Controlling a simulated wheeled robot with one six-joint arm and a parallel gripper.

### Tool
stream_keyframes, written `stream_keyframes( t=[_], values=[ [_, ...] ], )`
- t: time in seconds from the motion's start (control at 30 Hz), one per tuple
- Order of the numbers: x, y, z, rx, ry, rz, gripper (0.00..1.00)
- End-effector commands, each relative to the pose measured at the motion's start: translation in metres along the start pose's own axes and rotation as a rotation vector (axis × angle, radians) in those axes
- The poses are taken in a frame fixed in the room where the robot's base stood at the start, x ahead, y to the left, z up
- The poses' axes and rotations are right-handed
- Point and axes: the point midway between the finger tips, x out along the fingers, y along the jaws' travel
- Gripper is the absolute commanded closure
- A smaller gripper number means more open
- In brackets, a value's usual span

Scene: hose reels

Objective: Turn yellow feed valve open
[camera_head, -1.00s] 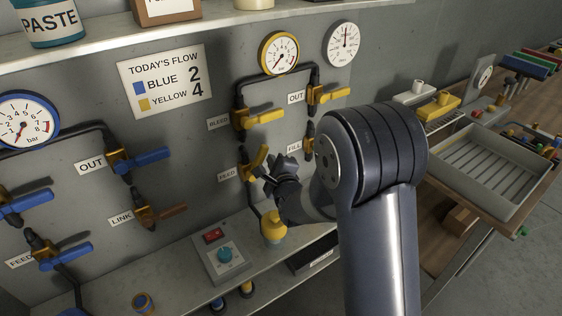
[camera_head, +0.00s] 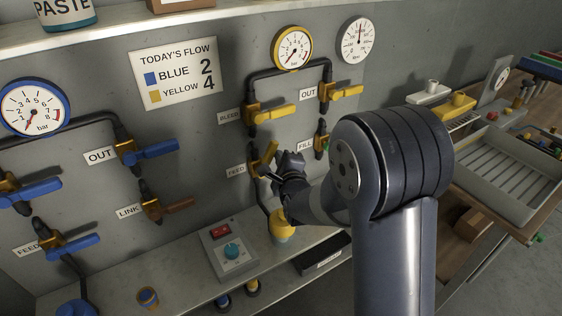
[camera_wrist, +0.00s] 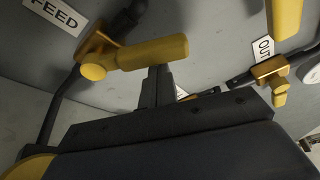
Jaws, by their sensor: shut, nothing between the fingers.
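The yellow feed valve (camera_head: 256,168) is on the grey panel beside its FEED label. Its yellow handle (camera_head: 268,154) slants up to the right in the head view. In the wrist view, the handle (camera_wrist: 155,51) runs right from the valve body (camera_wrist: 96,62). My gripper (camera_head: 270,177) is just right of and below the handle. In the wrist view, my gripper (camera_wrist: 157,78) is shut with its tips at the handle's lower side, with nothing between them. They appear to touch the handle, but I cannot tell for sure.
The yellow bleed valve (camera_head: 265,113) is above, and the fill valve (camera_head: 321,141) and out valve (camera_head: 338,91) are to the right. A yellow-rimmed gauge (camera_head: 292,48) tops the pipe. A control box (camera_head: 230,250) stands on the shelf below. Blue valves are at left.

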Motion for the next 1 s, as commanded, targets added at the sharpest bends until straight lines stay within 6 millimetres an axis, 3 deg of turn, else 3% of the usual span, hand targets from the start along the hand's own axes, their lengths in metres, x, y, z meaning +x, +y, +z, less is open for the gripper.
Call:
stream_keyframes(
  t=[0.7, 1.0],
  values=[
    [-0.006, 0.002, 0.021, -0.290, -0.006, -0.105, 1.00],
    [-0.010, -0.001, 0.029, -0.293, -0.005, -0.104, 1.00]
  ],
)
